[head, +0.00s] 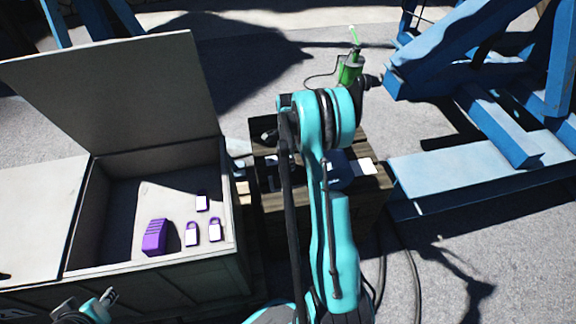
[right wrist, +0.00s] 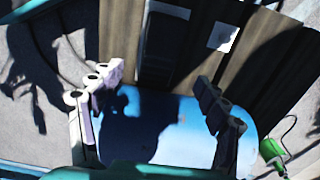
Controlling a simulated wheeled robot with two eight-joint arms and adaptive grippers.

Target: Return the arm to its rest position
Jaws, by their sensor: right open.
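My right arm (head: 335,215), teal and black, rises from the bottom centre of the head view and bends at a large joint over the wooden crate. In the head view this arm hides my right gripper. In the right wrist view my right gripper (right wrist: 158,80) has its two fingers spread wide apart. Nothing is held between them. A smooth blue surface (right wrist: 175,150) lies behind the fingers, with the gripper's shadow on it. My left gripper (head: 88,308) shows only partly at the bottom left, below the open box; its fingers are unclear.
An open box (head: 75,235) at left holds a purple block (head: 154,237) and several purple padlocks (head: 215,230). A wooden crate (head: 370,190) stands under my arm. A green tool (head: 350,70) with a cable is behind it. A blue steel frame (head: 470,175) fills the right.

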